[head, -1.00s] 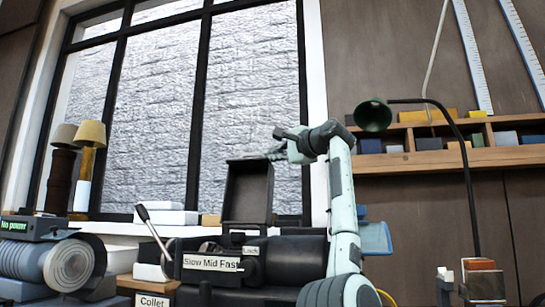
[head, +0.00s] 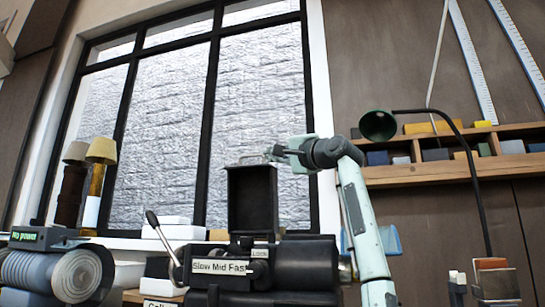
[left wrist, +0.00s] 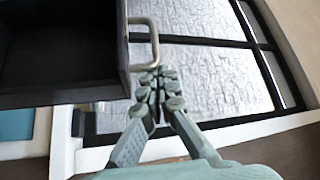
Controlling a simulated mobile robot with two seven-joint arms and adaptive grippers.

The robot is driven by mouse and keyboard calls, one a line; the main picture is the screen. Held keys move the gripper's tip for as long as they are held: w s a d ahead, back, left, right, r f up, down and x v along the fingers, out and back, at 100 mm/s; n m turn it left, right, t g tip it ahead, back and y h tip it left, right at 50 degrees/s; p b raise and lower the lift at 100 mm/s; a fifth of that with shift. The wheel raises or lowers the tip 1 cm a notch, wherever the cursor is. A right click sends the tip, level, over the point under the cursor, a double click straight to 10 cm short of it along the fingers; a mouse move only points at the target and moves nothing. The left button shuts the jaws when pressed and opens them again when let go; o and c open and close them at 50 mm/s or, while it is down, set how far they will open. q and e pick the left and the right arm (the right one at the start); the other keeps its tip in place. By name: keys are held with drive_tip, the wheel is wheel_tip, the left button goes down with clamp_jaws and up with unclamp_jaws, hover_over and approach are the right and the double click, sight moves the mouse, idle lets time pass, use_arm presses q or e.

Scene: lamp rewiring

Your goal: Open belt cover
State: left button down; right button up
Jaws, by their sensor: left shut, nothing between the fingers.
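The belt cover (head: 252,200) is a dark, hollow box lid. It stands upright, swung open, above the black lathe headstock (head: 262,270). In the left wrist view the cover (left wrist: 60,50) fills the upper left, with a pale metal handle (left wrist: 153,42) on its edge. My left gripper (head: 275,151) is just above the cover's upper right corner in the head view. In the left wrist view its fingertips (left wrist: 160,76) are together and empty, close below the handle's lower end. I cannot tell whether they touch it. My right gripper is out of view.
A lever (head: 160,235) rises left of the speed label (head: 219,267). A green lamp (head: 378,125) on a curved black arm and a wooden shelf (head: 440,172) are on the right. A window stands behind.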

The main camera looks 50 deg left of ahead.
use_arm(q)
drive_tip(key=v, duration=1.2)
